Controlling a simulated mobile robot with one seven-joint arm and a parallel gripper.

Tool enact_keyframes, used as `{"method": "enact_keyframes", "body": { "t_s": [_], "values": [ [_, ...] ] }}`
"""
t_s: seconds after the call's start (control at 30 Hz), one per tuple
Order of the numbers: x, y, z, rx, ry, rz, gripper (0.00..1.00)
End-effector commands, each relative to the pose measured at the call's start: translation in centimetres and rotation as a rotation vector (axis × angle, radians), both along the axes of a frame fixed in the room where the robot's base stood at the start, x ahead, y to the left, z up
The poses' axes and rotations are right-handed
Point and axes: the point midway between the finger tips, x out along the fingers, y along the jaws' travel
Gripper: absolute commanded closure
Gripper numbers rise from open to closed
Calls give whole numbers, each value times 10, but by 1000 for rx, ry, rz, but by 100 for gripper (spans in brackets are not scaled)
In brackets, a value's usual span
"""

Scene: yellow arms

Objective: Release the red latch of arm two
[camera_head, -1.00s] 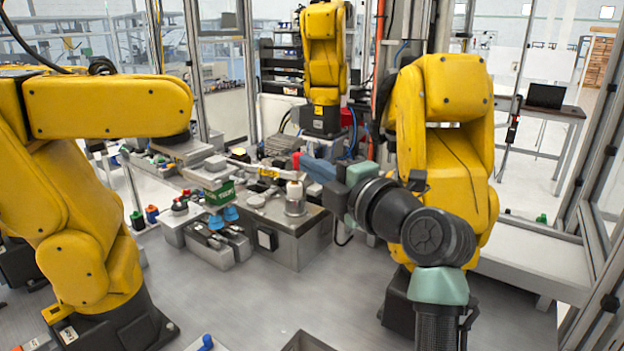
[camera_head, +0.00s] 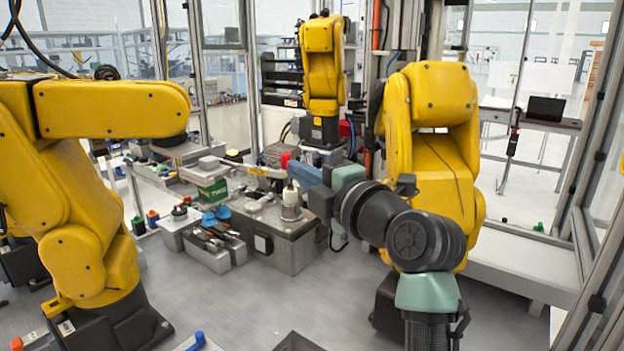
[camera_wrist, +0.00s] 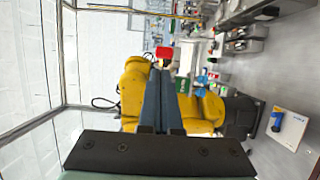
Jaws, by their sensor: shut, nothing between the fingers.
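A small red piece, apparently the red latch (camera_head: 285,160), shows just left of my gripper in the head view. It also shows in the wrist view as a red block (camera_wrist: 164,53) just beyond the fingertips. Whether the fingers touch it I cannot tell. My gripper (camera_head: 302,172) has blue-grey fingers that lie close together, shut and empty; they also show in the wrist view (camera_wrist: 162,72). Yellow arms stand at the left (camera_head: 80,200), back centre (camera_head: 322,65) and right (camera_head: 430,140). I cannot tell which is arm two.
A metal workstation (camera_head: 295,250) with a white-topped bottle (camera_head: 290,200) stands below my gripper. Glass panels and metal posts enclose the cell. The grey floor in front is largely clear.

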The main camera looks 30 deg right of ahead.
Motion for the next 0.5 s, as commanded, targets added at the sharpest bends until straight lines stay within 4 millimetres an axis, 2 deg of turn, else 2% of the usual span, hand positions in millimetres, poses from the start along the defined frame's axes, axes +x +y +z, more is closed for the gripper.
{"method": "enact_keyframes", "body": {
  "t_s": [0.03, 0.2, 0.33, 0.5],
  "values": [
    [-8, -23, -3, 2, -6, -18, 100],
    [-20, -57, -3, 2, -3, -13, 100],
    [-26, -76, -2, 3, -3, -11, 100],
    [-30, -88, -1, 2, -1, -8, 100]
  ]
}}
